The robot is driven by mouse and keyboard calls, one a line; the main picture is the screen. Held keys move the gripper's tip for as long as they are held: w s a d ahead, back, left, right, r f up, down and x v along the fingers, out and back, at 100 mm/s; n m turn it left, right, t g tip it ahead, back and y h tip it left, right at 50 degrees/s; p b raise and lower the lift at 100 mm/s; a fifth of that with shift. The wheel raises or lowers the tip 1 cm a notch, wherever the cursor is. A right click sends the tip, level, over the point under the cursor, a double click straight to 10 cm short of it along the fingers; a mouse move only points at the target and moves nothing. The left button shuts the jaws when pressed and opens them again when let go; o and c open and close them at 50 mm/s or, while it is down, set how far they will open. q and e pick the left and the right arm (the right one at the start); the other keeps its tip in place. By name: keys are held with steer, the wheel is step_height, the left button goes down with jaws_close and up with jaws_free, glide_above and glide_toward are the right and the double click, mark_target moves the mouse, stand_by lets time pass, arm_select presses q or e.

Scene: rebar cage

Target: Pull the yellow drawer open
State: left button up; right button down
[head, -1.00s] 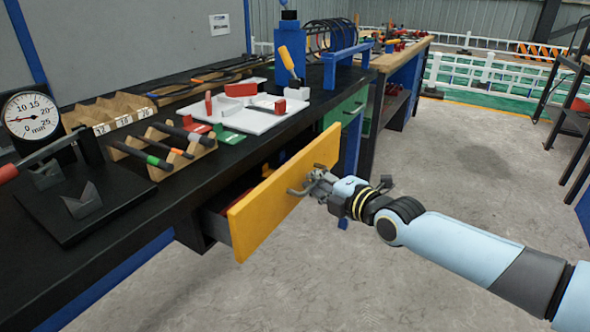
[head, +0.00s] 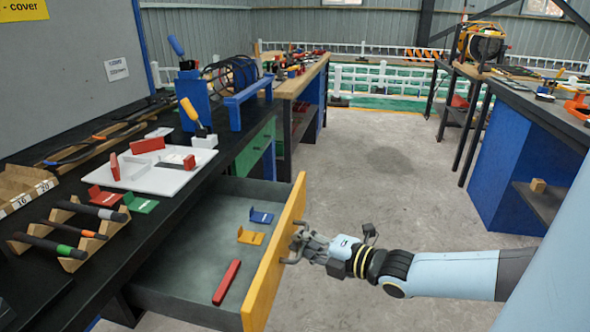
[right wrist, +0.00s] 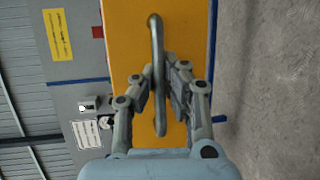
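The yellow drawer front (head: 276,262) stands well out from the black workbench, and the grey drawer interior (head: 192,257) is open to view. Inside lie a red bar (head: 227,282), a yellow bracket (head: 250,236) and a blue bracket (head: 262,216). My right gripper (head: 299,244) is at the handle on the drawer's outer face. In the right wrist view, the right gripper's fingers (right wrist: 167,88) are closed around the grey bar handle (right wrist: 157,60), one on each side. My left gripper is not in view.
The black bench top (head: 150,228) carries a white tray (head: 165,180) with small parts and a wooden rack (head: 85,240) of tools. A green drawer (head: 255,148) is farther along. Grey floor (head: 400,190) is clear to the right. A blue bench (head: 515,165) stands at the far right.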

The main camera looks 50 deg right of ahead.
steer(key=c, duration=1.4)
jaws_free()
steer(key=s, duration=0.4)
steer(key=s+r, duration=0.1)
steer(key=s, duration=0.3)
steer(key=s+r, duration=0.1)
steer(key=s, duration=0.2)
steer(key=shift+s+r, duration=0.1)
steer(key=shift+s, duration=0.3)
steer(key=shift+w, duration=0.1)
